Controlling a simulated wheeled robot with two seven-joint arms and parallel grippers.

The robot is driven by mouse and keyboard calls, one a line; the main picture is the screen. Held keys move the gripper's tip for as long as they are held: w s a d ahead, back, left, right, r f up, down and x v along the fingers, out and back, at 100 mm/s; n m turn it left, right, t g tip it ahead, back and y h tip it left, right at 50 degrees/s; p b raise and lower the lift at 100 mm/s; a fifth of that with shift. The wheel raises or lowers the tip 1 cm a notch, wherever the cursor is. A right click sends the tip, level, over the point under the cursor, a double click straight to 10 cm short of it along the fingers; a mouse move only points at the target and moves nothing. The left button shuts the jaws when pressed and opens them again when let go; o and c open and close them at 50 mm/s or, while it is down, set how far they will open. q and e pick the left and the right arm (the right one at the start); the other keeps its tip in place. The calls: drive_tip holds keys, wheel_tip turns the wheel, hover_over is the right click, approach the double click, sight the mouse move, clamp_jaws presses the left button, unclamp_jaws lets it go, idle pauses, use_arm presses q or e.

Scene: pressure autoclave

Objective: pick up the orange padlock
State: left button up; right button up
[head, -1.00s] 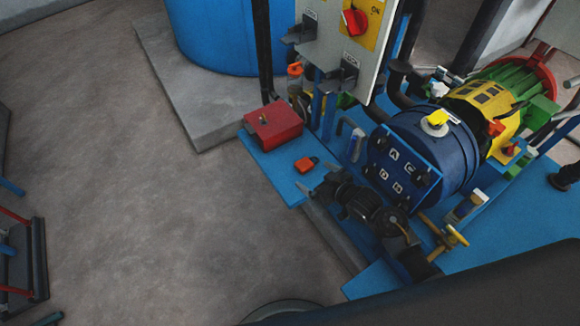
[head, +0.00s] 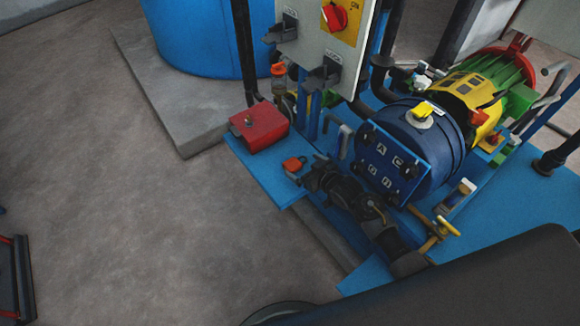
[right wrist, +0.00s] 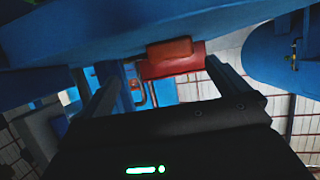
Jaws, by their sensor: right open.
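The orange padlock (head: 293,163) lies near the left edge of the blue platform, in front of the red box. My right gripper (head: 304,168) is open, with its fingertips close beside the padlock on its right side. I cannot tell whether they touch it. In the right wrist view the padlock (right wrist: 170,49) shows as an orange-red block ahead, between the lines of the two spread fingers (right wrist: 155,72). Nothing is held between the fingers. My left gripper is not in view.
The red box (head: 259,128) sits just behind the padlock on the blue platform (head: 288,194). A grey panel with a red switch (head: 335,16) rises behind. Open floor (head: 120,210) lies to the left.

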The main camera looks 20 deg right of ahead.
sight(296, 162)
drive_tip(key=x, duration=0.5)
drive_tip(key=shift+s+a+f, duration=0.1)
drive_tip(key=shift+a+f, duration=0.05)
drive_tip(key=shift+c, duration=0.4)
drive_tip(key=c, duration=0.9)
drive_tip(key=shift+c, duration=0.2)
